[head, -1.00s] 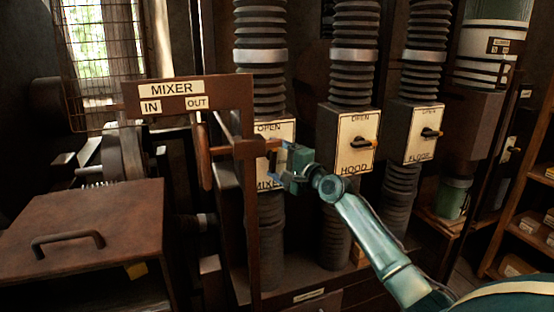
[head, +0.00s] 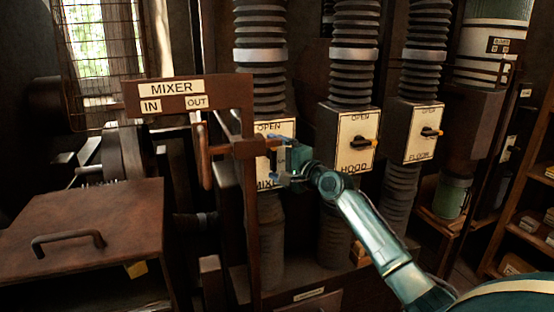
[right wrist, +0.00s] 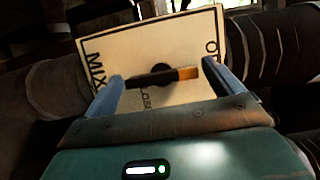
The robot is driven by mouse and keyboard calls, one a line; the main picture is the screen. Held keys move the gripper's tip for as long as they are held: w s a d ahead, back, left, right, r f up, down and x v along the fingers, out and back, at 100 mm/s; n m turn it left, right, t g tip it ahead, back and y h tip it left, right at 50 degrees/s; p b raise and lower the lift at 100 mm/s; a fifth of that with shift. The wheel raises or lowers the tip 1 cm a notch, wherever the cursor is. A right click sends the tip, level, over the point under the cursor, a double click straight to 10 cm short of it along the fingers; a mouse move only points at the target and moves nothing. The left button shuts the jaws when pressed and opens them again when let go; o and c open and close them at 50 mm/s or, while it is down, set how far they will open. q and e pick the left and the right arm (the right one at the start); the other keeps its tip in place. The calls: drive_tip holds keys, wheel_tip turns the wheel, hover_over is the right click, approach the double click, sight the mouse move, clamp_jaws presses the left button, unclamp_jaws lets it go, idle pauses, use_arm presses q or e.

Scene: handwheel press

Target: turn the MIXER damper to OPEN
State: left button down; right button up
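The MIXER damper's cream plate (head: 264,128) is partly hidden in the head view by a brown frame and my gripper. In the right wrist view the plate (right wrist: 185,33) appears turned sideways, with OPEN at its right edge and MIXER at its left. Its handle (right wrist: 162,77) has a dark body and an orange-brown end towards the OPEN side. My right gripper (head: 278,161) is at the plate, fingers apart. In the wrist view the fingers of the right gripper (right wrist: 164,80) stand at either end of the handle; contact is unclear. My left gripper is out of view.
A brown frame with a MIXER IN/OUT sign (head: 172,88) stands just left of the gripper. The HOOD damper (head: 353,128) and FLOOR damper (head: 423,120) are to the right. A brown box with a handle (head: 75,230) fills the lower left.

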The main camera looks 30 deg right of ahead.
drive_tip(key=shift+o, duration=0.5)
drive_tip(key=shift+s, duration=0.1)
drive_tip(key=s+d+b, duration=0.2)
drive_tip(key=s, duration=1.1)
drive_tip(key=shift+b, duration=0.3)
drive_tip(key=shift+w, duration=0.1)
drive_tip(key=s+a+f+n+g, duration=0.1)
drive_tip(key=s+a+f+n, duration=0.2)
drive_tip(key=f, duration=0.5)
drive_tip(key=s+a+f+n+g, duration=0.15)
drive_tip(key=a+f, duration=0.25)
drive_tip(key=f, duration=0.4)
drive_tip(key=s+a+f+n+g, duration=0.1)
drive_tip(key=a+f+n+g, duration=0.2)
drive_tip(key=f, duration=0.5)
drive_tip(key=s+a+f+n+g, duration=0.2)
drive_tip(key=s+a+f+n, duration=0.9)
drive_tip(key=s+a, duration=0.5)
wheel_tip(320, 180, down, 3)
drive_tip(key=shift+s+a+r, duration=0.1)
drive_tip(key=shift+s+a, duration=0.25)
drive_tip(key=shift+a, duration=0.4)
